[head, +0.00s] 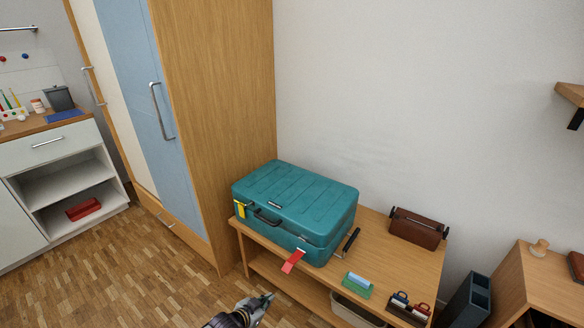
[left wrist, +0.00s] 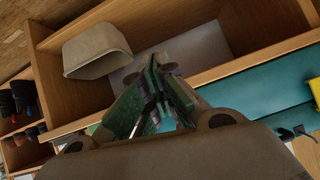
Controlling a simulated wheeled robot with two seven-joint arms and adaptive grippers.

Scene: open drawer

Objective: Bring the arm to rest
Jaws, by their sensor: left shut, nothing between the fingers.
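My left gripper (head: 262,301) is at the bottom centre of the head view, in front of the low wooden bench. Its fingers also show in the left wrist view (left wrist: 165,95), closed together with nothing between them. The gripper is apart from the teal suitcase (head: 290,196), which lies shut on the bench (head: 385,252). In the left wrist view the fingers appear in front of the bench's open shelf. Most of the left arm is out of the head view. My right gripper does not show.
A beige bin (left wrist: 97,48) sits in the bench's lower shelf. A red tag (head: 293,261) hangs from the suitcase's front. A tall wardrobe (head: 215,120) stands behind. Wooden floor at left is clear.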

